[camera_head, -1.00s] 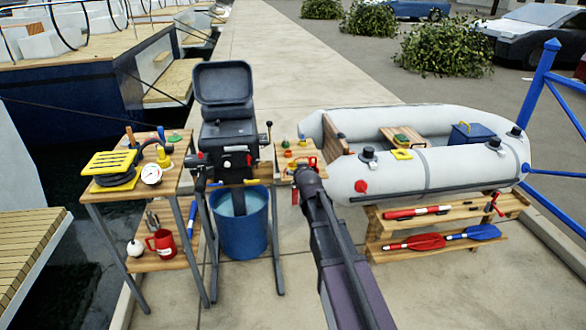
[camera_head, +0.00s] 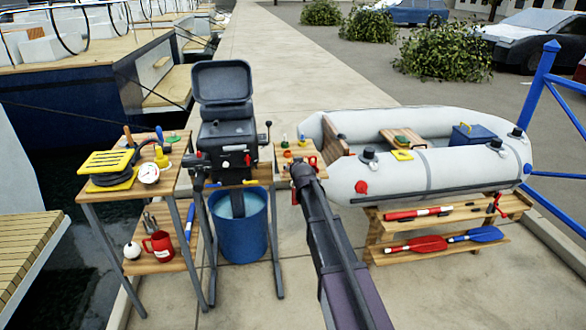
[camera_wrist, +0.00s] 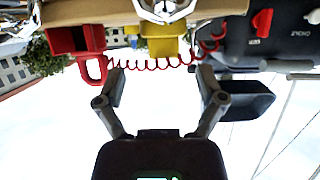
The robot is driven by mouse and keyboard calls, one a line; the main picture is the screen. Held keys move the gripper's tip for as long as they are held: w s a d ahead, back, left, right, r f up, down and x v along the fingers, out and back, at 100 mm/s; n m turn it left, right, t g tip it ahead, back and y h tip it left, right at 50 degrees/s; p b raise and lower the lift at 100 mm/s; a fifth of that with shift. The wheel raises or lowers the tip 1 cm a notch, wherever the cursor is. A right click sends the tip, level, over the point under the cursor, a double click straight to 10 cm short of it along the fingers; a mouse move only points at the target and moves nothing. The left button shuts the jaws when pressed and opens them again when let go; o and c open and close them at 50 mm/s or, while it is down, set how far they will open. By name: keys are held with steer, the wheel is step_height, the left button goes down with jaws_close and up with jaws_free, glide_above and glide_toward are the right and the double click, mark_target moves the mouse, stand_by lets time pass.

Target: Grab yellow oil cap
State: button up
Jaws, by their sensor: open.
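The wrist view looks upside down. My gripper (camera_wrist: 161,72) is open there, its two fingers spread wide with nothing between them. A yellow block-like piece (camera_wrist: 165,47) shows beyond and between the fingertips, apart from them, at a tan tabletop edge (camera_wrist: 120,12); I cannot tell surely whether it is the oil cap. A red coiled cord crosses between it and the fingers. In the head view my gripper (camera_head: 300,170) is small and dark at the front of the small wooden table (camera_head: 310,150), which carries small green, red and yellowish pieces.
An outboard motor (camera_head: 228,135) stands left of the small table over a blue bucket (camera_head: 238,230). A left bench (camera_head: 130,180) holds a yellow-topped device and a gauge. A grey inflatable boat (camera_head: 430,170) lies right.

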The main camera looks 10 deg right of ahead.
steer(key=shift+w, duration=0.1)
steer(key=shift+b+x, duration=0.9)
steer(key=shift+x, duration=1.65)
steer(key=shift+a, duration=0.2)
steer(key=c, duration=1)
